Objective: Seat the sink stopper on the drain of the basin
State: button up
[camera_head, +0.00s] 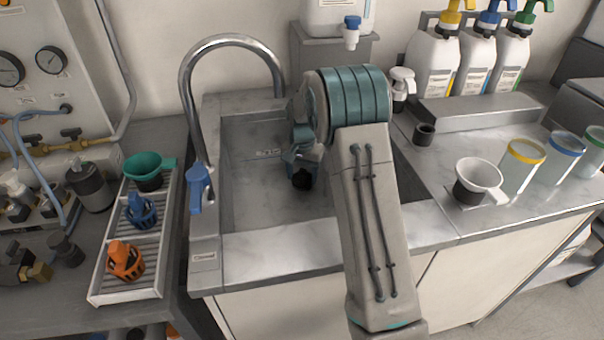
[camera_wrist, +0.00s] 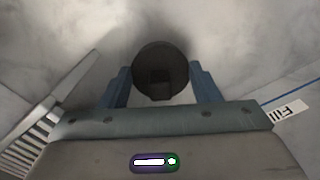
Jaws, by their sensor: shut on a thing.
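The black round sink stopper (camera_wrist: 160,66) is between the two blue fingers of my gripper (camera_wrist: 163,84) in the wrist view. In the head view my gripper (camera_head: 302,172) is inside the basin (camera_head: 250,190), left of the arm's wrist, and the dark stopper (camera_head: 302,181) shows at its tip. My gripper is shut on the stopper. The drain is not visible in either view; the stopper or my arm may cover it. I cannot tell whether the stopper touches the basin floor.
A curved metal faucet (camera_head: 187,85) with a blue lever (camera_head: 198,185) stands at the basin's left. Pump bottles (camera_head: 432,65) stand behind.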

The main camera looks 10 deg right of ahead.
jog(key=shift+s+f, duration=0.15)
jog(key=shift+f, duration=0.45)
jog(key=o, duration=1.1)
jog(key=shift+s+f+b, duration=0.1)
jog(key=shift+f+b, duration=0.05)
jog(key=shift+b, duration=0.15)
jog(key=shift+c, duration=0.2)
notch_tip(320, 180, up, 15)
jog(key=p, duration=0.2)
jog(key=shift+w, duration=0.2)
